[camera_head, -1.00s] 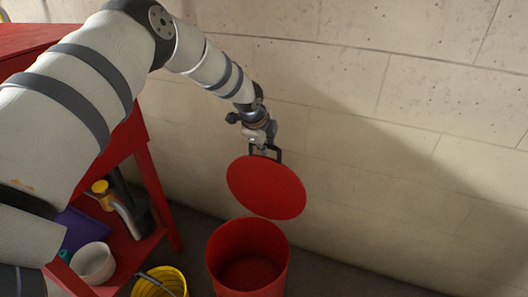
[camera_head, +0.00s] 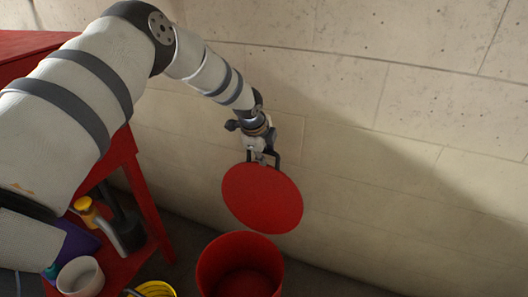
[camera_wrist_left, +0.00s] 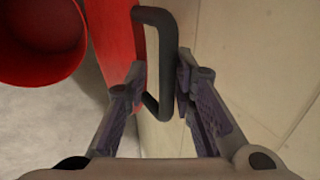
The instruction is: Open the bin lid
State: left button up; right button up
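The red bin (camera_head: 212,265) stands on the floor in front of the wall. Its round red lid (camera_head: 262,200) is raised and tilted up, with its lower edge at the bin's back rim. My left gripper (camera_head: 261,152) is at the lid's dark handle (camera_head: 277,158), at the top of the lid. In the left wrist view, the handle (camera_wrist_left: 170,60) lies between the spread fingers of my left gripper (camera_wrist_left: 162,75). The right finger is close to the handle's outer bar; contact is unclear. The red bin also shows in the wrist view (camera_wrist_left: 40,40). My right gripper is out of view.
A red shelf unit (camera_head: 148,190) stands left of the bin, holding a white bowl (camera_head: 80,277) and a yellow-topped item (camera_head: 84,205). A yellow bucket (camera_head: 155,288) is left of the bin. The concrete wall (camera_head: 400,180) is close behind the lid.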

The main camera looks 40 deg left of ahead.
pick_arm(q)
jog(key=shift+r, duration=0.3)
jog(key=v, duration=1.1)
jog(key=shift+s+r, duration=0.2)
jog(key=shift+s, duration=0.05)
